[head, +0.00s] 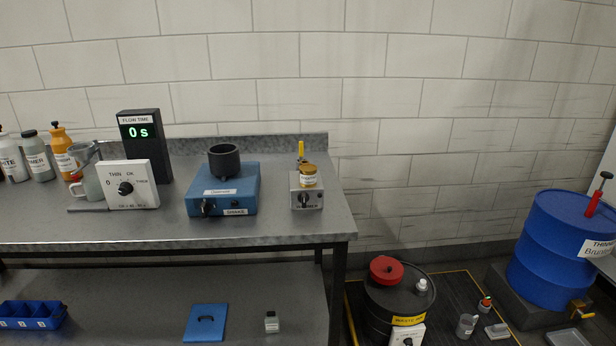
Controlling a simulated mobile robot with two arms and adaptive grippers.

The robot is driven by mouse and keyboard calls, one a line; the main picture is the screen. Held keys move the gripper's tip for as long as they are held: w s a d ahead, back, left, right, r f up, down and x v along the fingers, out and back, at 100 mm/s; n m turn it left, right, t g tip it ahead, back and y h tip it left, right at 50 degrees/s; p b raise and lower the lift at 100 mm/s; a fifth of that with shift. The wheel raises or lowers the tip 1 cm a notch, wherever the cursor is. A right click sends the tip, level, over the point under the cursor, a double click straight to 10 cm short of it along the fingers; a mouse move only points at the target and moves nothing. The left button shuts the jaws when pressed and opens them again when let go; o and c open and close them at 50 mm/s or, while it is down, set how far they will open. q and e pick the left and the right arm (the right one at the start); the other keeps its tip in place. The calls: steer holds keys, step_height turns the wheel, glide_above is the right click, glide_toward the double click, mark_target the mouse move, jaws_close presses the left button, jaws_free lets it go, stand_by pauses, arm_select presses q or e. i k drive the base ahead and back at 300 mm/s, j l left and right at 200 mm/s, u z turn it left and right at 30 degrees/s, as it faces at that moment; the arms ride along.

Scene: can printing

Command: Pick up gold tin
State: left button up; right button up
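A small gold tin (308,170) with a pale label band stands upright on a small grey metal box (306,194). The box is near the right end of the grey workbench (275,228). A yellow part stands just behind the tin. Neither of my grippers is in the head view.
Left of the tin are a blue device (236,198) with a black cup (224,160), a white dial box (140,187), a black timer (147,145) reading 0 s and several bottles (38,155).

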mark_target(308, 172)
steer(key=i+j+z, duration=0.2)
steer(key=j+z, duration=0.25)
steer(key=i+j+z, duration=0.15)
steer(key=j+z, duration=0.15)
steer(key=z, duration=0.15)
